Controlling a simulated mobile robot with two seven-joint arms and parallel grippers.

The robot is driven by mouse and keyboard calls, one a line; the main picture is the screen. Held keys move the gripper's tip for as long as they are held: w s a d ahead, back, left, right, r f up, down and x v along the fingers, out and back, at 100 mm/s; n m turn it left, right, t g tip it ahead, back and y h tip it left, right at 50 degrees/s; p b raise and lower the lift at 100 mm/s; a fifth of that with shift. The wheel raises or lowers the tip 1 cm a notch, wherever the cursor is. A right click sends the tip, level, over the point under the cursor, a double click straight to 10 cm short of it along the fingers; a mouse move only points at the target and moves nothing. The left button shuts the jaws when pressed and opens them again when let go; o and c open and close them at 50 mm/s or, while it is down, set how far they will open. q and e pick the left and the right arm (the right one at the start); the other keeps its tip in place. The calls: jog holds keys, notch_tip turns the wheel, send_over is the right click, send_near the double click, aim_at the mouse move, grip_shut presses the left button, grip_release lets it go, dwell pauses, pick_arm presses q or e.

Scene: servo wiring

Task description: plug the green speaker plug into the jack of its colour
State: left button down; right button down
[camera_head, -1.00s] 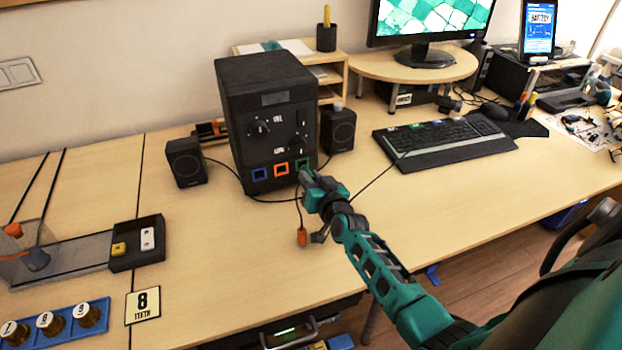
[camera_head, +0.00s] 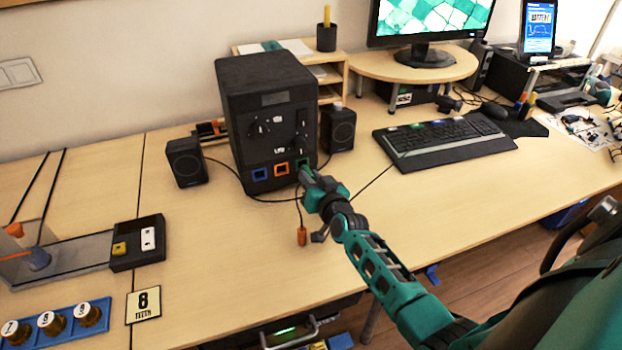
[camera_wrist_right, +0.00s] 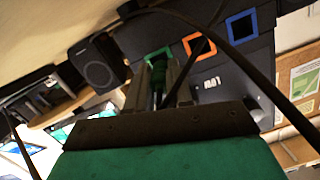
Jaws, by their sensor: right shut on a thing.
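The black box (camera_head: 262,105) stands on the desk with a row of blue (camera_head: 260,174), orange (camera_head: 281,169) and green (camera_head: 302,164) framed jacks low on its front. My right gripper (camera_head: 306,177) is at the green jack. In the right wrist view it is shut on the green plug (camera_wrist_right: 158,80), which points at the green-framed jack (camera_wrist_right: 157,56). Whether the plug's tip is inside the jack cannot be told. An orange plug (camera_head: 301,236) hangs or lies below my gripper on a black cable. My left gripper is not in view.
Two small black speakers (camera_head: 186,162) (camera_head: 338,129) flank the box. Black cables run across the desk near its base, and one crosses close before the right wrist camera. A keyboard (camera_head: 440,140) lies to the right. The desk in front is mostly clear.

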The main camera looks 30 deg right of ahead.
jog(key=shift+w, duration=0.15)
dwell(0.4)
jog(key=shift+w+d, duration=0.1)
jog(key=shift+w, duration=0.3)
jog(key=shift+b+x, duration=0.65)
jog(key=shift+x, duration=0.3)
jog(key=c, duration=0.9)
grip_release()
jog(key=shift+d+r, duration=0.1)
jog(key=shift+r, duration=0.05)
jog(key=shift+c, duration=0.2)
jog(key=shift+s, duration=0.1)
